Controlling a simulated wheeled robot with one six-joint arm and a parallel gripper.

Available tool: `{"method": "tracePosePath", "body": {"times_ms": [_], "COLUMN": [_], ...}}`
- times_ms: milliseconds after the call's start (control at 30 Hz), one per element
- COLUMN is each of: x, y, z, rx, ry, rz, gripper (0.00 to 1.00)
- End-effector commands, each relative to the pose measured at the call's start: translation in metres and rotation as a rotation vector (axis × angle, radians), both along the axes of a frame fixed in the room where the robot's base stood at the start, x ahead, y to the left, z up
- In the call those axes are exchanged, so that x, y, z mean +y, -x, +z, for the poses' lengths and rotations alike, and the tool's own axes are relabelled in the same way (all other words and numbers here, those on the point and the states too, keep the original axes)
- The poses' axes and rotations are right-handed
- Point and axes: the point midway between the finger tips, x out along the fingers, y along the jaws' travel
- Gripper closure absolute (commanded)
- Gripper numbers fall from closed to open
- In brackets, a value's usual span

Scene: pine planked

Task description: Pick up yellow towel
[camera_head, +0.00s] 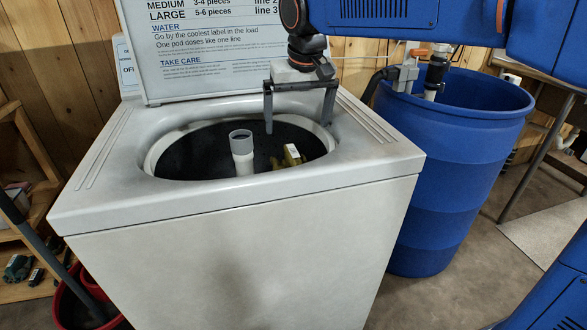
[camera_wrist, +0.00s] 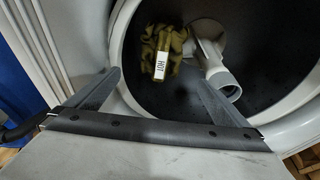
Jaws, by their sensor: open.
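The yellow towel (camera_head: 291,156) lies inside the tub of the top-loading washing machine (camera_head: 240,215), to the right of the white agitator post (camera_head: 242,155). Only its upper part shows above the tub's near rim. In the wrist view the towel (camera_wrist: 175,40) is olive-yellow and crumpled, with a white tag reading "HOT" (camera_wrist: 160,66). It lies beside the agitator (camera_wrist: 214,65). My gripper (camera_head: 299,120) is open and empty over the back right of the tub opening, above and apart from the towel. Its two fingers also show in the wrist view (camera_wrist: 155,85).
The washer's raised lid (camera_head: 225,75) stands behind the opening, close to my gripper. A blue barrel (camera_head: 455,150) with a pipe and valve stands right of the washer. A wooden shelf (camera_head: 25,220) and a red bucket (camera_head: 75,305) are at left. Floor shows at lower right.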

Motion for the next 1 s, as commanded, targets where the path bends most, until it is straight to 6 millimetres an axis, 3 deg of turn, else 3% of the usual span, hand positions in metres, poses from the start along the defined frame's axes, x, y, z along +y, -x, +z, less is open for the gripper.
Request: {"method": "tracePosePath", "body": {"times_ms": [600, 1000], "x": [0.007, 0.010], "y": [-0.026, -0.033], "z": [-0.099, -0.123], "rx": [0.002, 0.001], "ry": [0.001, 0.002], "rz": [0.000, -0.001], "gripper": [0.00, 0.00]}}
